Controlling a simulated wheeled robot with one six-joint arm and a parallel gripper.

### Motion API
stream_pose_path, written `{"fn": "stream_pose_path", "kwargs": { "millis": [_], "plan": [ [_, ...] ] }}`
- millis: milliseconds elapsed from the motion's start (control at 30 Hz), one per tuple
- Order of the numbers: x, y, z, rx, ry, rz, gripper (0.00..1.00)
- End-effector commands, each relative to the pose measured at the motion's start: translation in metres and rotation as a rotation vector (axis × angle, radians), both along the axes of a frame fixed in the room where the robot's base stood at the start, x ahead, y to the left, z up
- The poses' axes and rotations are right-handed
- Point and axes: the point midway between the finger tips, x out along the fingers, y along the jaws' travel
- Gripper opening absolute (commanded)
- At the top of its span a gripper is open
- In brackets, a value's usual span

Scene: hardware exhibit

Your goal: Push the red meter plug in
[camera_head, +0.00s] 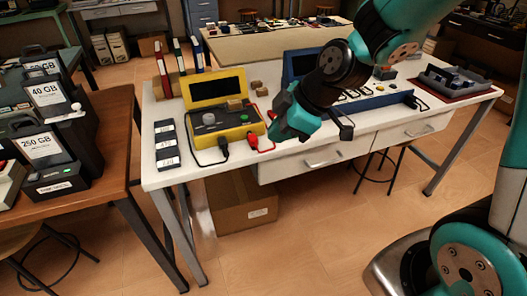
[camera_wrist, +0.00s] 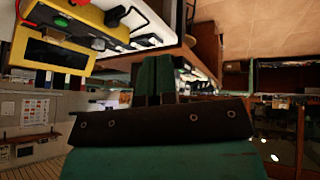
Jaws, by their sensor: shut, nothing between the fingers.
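The yellow meter (camera_head: 222,118) stands open on the white bench, its dark screen in the raised lid. The red plug (camera_head: 252,141) is at the meter's front right corner, with a red lead running from it toward the bench edge. I cannot tell how deep it sits. A black plug (camera_head: 223,147) is to its left at the meter's front. My gripper (camera_head: 274,136) is just right of the red plug, apart from it, shut and empty. In the wrist view, the shut fingers (camera_wrist: 153,78) point away from the yellow meter (camera_wrist: 88,14), which shows tilted at the upper left.
A blue meter case (camera_head: 372,102) with leads stands right of my gripper on the bench. Small dark labelled boxes (camera_head: 166,143) lie left of the yellow meter. Brown blocks (camera_head: 257,88) and upright binders (camera_head: 180,58) are behind it. Drawers (camera_head: 320,158) are below the bench edge.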

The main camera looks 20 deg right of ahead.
Motion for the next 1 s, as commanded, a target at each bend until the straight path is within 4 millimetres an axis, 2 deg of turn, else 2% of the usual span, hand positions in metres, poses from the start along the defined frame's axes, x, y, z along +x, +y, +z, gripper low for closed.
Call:
{"fn": "stream_pose_path", "kwargs": {
  "millis": [33, 100, 200, 300, 467, 867, 1000],
  "plan": [
    [0.015, -0.013, -0.026, -0.026, -0.054, 0.03, 0.0],
    [0.031, -0.027, -0.044, -0.068, -0.132, 0.076, 0.0],
    [0.044, -0.042, -0.06, -0.117, -0.206, 0.121, 0.0],
    [0.051, -0.048, -0.068, -0.142, -0.239, 0.145, 0.0],
    [0.06, -0.041, -0.083, -0.147, -0.245, 0.152, 0.0],
    [0.098, -0.009, -0.148, -0.145, -0.243, 0.153, 0.0],
    [0.122, -0.011, -0.143, -0.146, -0.248, 0.149, 0.0]
  ]
}}
